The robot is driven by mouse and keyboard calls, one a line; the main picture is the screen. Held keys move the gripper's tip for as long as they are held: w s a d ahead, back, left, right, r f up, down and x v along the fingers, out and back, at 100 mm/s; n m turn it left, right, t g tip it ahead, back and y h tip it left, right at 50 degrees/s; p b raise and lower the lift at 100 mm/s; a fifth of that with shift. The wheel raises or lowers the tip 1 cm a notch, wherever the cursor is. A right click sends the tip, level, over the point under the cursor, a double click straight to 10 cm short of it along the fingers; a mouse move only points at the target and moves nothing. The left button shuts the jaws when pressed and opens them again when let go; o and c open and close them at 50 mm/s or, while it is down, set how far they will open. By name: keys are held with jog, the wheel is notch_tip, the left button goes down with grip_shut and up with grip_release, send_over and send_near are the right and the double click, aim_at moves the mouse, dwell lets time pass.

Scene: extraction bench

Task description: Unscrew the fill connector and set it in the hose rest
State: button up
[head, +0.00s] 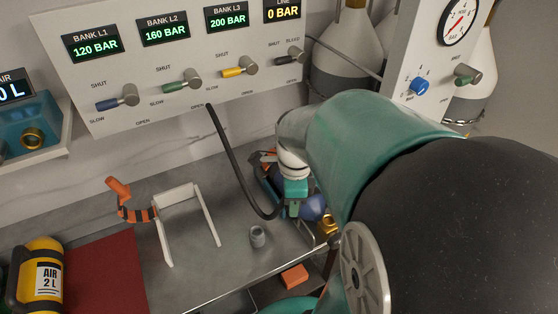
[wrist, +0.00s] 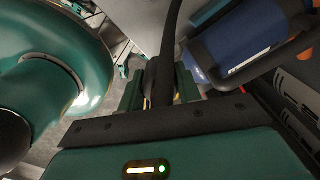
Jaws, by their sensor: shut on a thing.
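The black fill hose (head: 232,160) hangs from the wall panel and loops down to my gripper (head: 294,206). In the wrist view its dark end (wrist: 168,70) runs down between the green fingers of my gripper (wrist: 160,92), which are shut on it. The fill connector at the hose end is mostly hidden by the fingers. A blue cylinder (head: 313,208) with a brass fitting (head: 328,224) lies right beside the gripper; whether the connector is still screwed to it cannot be seen. A small grey open cup (head: 257,237), possibly the hose rest, stands on the bench left of the gripper.
A yellow air cylinder (head: 39,280) lies by a red mat (head: 105,280). An orange block (head: 294,276) is near the front edge. The valve panel (head: 180,60) stands behind.

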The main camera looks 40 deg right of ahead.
jog(key=w+a+f, duration=0.3)
jog(key=w+a, duration=0.3)
jog(key=a, duration=0.1)
jog(key=shift+a, duration=0.2)
dwell(0.4)
jog(key=shift+r, duration=0.1)
jog(key=shift+f, duration=1.05)
jog(key=shift+f, duration=2.2)
dwell(0.7)
jog(key=o, duration=1.1)
jog(key=shift+o, duration=0.2)
jog(key=shift+r, duration=0.1)
